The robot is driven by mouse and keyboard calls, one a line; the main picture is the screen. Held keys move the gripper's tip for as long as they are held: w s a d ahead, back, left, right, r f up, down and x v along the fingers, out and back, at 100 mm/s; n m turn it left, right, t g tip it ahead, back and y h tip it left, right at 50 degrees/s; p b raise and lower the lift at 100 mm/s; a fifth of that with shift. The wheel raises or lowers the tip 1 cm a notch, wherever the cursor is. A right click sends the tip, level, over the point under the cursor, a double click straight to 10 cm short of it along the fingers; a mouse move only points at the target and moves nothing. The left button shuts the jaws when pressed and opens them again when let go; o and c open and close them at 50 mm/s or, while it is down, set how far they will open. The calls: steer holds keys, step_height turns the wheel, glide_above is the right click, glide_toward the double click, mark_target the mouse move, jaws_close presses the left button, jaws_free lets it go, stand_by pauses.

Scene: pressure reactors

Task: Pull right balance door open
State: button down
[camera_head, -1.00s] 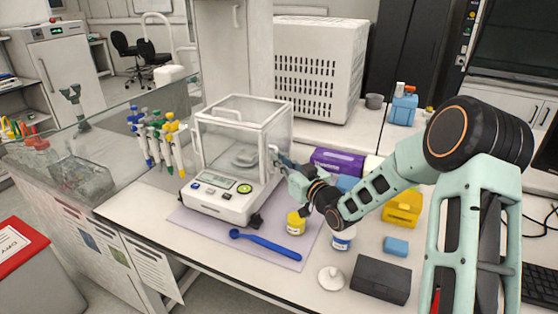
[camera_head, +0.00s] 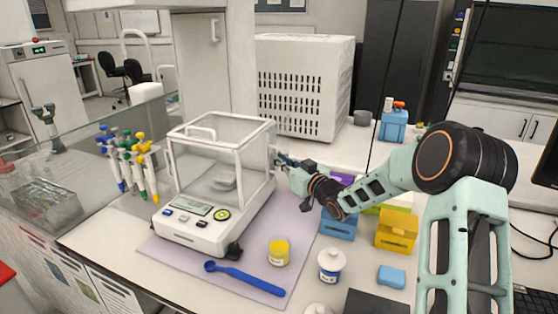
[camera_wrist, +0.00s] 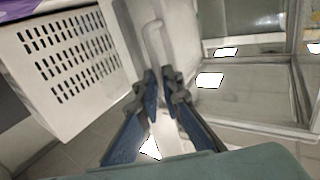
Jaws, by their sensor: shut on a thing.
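The white balance (camera_head: 190,232) stands on a mat, with a glass draft shield around its weighing pan (camera_head: 224,183). Its right glass door (camera_head: 257,172) faces my arm, and I cannot make out a clear gap at it. My gripper (camera_head: 281,161) is at the rear part of this right side, shut on the door's handle (camera_head: 272,156), which my fingers partly hide. In the wrist view my two dark fingertips (camera_wrist: 160,80) are close together, and the balance's glass chamber (camera_wrist: 245,95) is on the right. The grip on the handle is hard to see there.
A vented white unit (camera_head: 305,85) stands behind; pipettes (camera_head: 132,163) stand left.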

steer(key=c, duration=2.1)
jaws_free()
steer(key=v, duration=1.2)
